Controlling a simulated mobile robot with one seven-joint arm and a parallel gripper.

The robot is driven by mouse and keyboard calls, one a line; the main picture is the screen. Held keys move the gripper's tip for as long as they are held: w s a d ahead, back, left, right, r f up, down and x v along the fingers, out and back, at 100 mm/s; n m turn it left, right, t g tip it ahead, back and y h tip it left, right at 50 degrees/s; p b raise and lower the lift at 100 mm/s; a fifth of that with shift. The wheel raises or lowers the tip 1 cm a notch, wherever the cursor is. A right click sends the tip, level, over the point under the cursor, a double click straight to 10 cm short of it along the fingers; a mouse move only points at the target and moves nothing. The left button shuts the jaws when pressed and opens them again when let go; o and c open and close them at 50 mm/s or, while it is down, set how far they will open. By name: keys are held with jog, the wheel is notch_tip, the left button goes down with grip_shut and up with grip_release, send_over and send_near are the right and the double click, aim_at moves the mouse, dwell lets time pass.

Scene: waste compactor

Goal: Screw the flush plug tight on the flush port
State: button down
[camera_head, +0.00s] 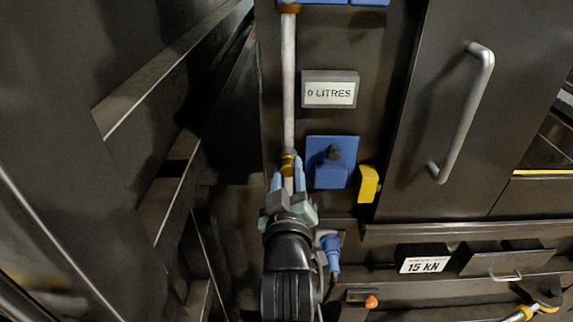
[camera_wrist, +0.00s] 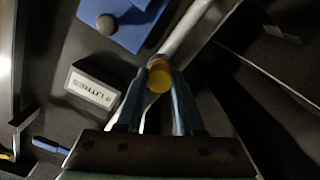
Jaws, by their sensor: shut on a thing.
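The plug sits in line with the collar (camera_wrist: 157,62) and the pipe (camera_wrist: 190,30). Whether its thread is fully seated cannot be seen.
A blue box with a dark knob (camera_head: 331,160) and a yellow block (camera_head: 368,184) are close to the right. A "0 LITRES" sign (camera_head: 330,90) is above. A blue connector (camera_head: 331,250) is beside my wrist. A door handle (camera_head: 465,110) projects farther right.

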jog(key=m, duration=0.5)
dwell(0.4)
jog(key=m, duration=0.5)
jog(key=shift+m, duration=0.3)
jog(key=m, duration=0.5)
